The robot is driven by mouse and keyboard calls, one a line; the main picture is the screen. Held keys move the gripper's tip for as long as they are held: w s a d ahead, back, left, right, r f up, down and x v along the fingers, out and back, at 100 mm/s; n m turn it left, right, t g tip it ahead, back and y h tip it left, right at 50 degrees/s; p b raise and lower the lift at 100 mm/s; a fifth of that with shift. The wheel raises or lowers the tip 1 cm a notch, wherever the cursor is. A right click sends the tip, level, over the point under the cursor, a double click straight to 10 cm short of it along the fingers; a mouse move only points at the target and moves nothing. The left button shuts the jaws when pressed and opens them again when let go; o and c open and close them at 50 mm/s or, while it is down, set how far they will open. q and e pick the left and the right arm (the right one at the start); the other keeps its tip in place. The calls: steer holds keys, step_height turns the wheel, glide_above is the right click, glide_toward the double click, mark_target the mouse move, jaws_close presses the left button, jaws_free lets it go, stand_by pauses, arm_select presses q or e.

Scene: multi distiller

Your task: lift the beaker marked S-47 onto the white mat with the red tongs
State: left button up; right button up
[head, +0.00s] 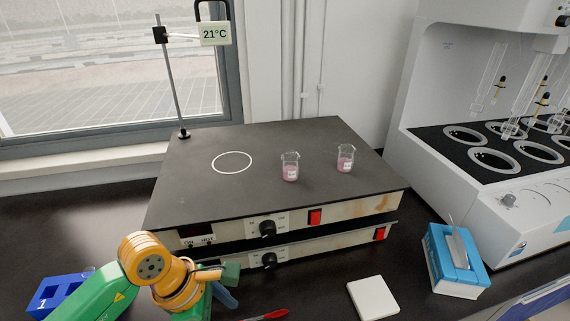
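Two small glass beakers with pink contents stand upright on the black hotplate top: a nearer beaker (290,168) and a beaker to its right (345,158). Both carry white labels too small to read, so I cannot tell which is S-47. The white mat (373,298) lies on the bench in front of the hotplate. A red object (268,315), probably the red tongs, shows partly at the bottom edge. My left gripper (229,286) is low in front of the hotplate, left of the red object and apart from the beakers; its finger opening is unclear. My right gripper is out of view.
The hotplate (225,195) has a white ring marking and a rod with a 21°C display (215,33). A blue tissue box (455,262) stands right of the mat. A blue rack (60,292) is at lower left. The distiller (480,190) fills the right side.

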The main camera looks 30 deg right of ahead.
arm_select(q)
steer(key=w+a+y, duration=0.1)
steer(key=a, duration=0.1)
steer(key=w+a+t+y, duration=0.1)
steer(key=w+a, duration=0.1)
steer(key=shift+w+a+y, duration=0.2)
steer(key=shift+a+y, duration=0.15)
steer(key=shift+y, duration=0.05)
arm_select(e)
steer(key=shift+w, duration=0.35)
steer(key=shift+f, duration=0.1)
arm_select(q)
steer(key=f+b, duration=0.2)
steer(key=f, duration=0.1)
steer(key=f+b, duration=0.3)
steer(key=d+f+b, duration=0.1)
steer(key=f+b, duration=0.1)
steer(key=f, duration=0.1)
steer(key=shift+s+f, duration=0.1)
steer(key=shift+s, duration=0.05)
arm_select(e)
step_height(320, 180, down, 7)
arm_select(q)
steer(key=shift+c, duration=0.3)
